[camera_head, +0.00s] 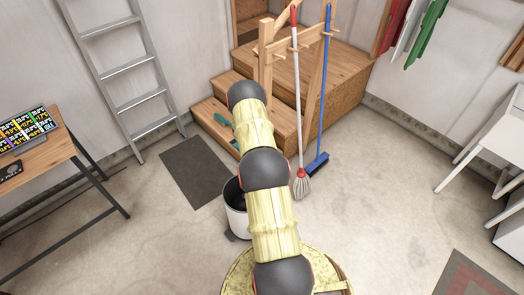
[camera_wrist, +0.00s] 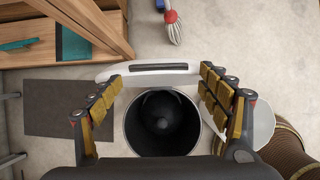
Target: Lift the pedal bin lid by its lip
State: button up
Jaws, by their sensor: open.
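The pedal bin (camera_head: 236,221) is a white cylinder on the floor, partly hidden behind my arm in the head view. In the wrist view its round rim and dark, hollow inside (camera_wrist: 162,128) face the camera, and no lid covers the opening. A white curved piece with a dark strip (camera_wrist: 158,68) lies beyond the rim. It looks like the raised lid seen nearly edge-on, but I cannot tell for sure. I cannot tell whether the fingers touch anything.
Wooden steps (camera_head: 262,122) stand behind the bin, with a mop (camera_head: 299,120) and a blue broom (camera_head: 321,120) leaning there. A dark mat (camera_head: 197,178) lies to its left. A ladder (camera_head: 125,70) leans at the wall.

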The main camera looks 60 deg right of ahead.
jog(key=v, duration=1.1)
jog(key=shift+r, duration=0.3)
jog(key=shift+a, duration=0.15)
jog(key=s+a+m+g+y, duration=0.2)
jog(key=s+a+m, duration=0.5)
jog(key=a+m, duration=0.1)
jog(key=a+r+m+t+y+b, duration=0.2)
jog(key=a+r+m, duration=0.7)
jog(key=a+r, duration=1.35)
jog(key=s+a+r+n+t+b, duration=0.1)
jog(key=a+r, duration=0.3)
jog(key=a, duration=0.4)
jog(key=s+a+r+t+b, duration=0.1)
jog(key=s+a+r+t, duration=0.2)
jog(key=a, duration=0.5)
jog(key=s+a+r+n+t+y+b, duration=0.1)
jog(key=s+a+r+t+b, duration=0.1)
jog(key=a+r, duration=0.5)
jog(key=shift+s+a+r+n+t, duration=0.3)
jog(key=shift+s+a+t, duration=0.3)
jog(key=shift+s+a, duration=0.45)
